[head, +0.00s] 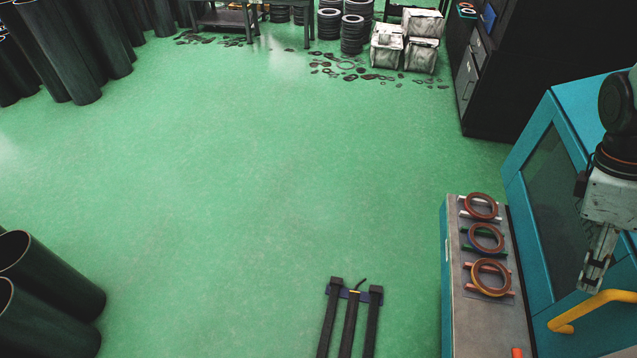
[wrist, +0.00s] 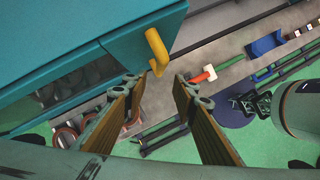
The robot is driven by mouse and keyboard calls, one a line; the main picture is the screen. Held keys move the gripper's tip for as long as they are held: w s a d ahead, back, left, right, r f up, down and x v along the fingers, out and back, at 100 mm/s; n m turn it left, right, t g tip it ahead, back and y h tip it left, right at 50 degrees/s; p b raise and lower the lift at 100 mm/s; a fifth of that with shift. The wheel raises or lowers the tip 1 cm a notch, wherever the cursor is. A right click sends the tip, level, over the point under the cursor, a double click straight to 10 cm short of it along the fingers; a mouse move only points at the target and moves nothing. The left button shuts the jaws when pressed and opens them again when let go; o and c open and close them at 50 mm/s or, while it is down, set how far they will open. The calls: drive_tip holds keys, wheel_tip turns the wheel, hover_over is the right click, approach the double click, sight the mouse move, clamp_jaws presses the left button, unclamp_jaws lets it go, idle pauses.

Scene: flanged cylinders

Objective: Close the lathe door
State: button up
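The lathe is a teal machine at the right edge in the head view. Its teal door has a dark window (head: 555,200) and a bent yellow handle (head: 590,308) low on its front. I cannot tell how far open the door is. My gripper (head: 592,280) hangs pointing down in front of the machine, above the handle in the picture. In the wrist view my gripper (wrist: 156,82) has its two fingers apart with nothing between them. The yellow handle (wrist: 157,50) shows just beyond the fingertips, apart from them.
A narrow grey-topped bench (head: 455,290) stands left of the lathe, with several brown rings (head: 486,238) on coloured holders. A dark cabinet (head: 510,70) stands behind. Dark cylinders (head: 45,280) stand at the left. A rack (head: 352,310) lies front centre. The green floor between is clear.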

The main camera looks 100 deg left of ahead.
sight(578, 312)
drive_tip(key=x, duration=1.3)
drive_tip(key=shift+w+f, duration=0.1)
drive_tip(key=shift+f, duration=0.05)
clamp_jaws()
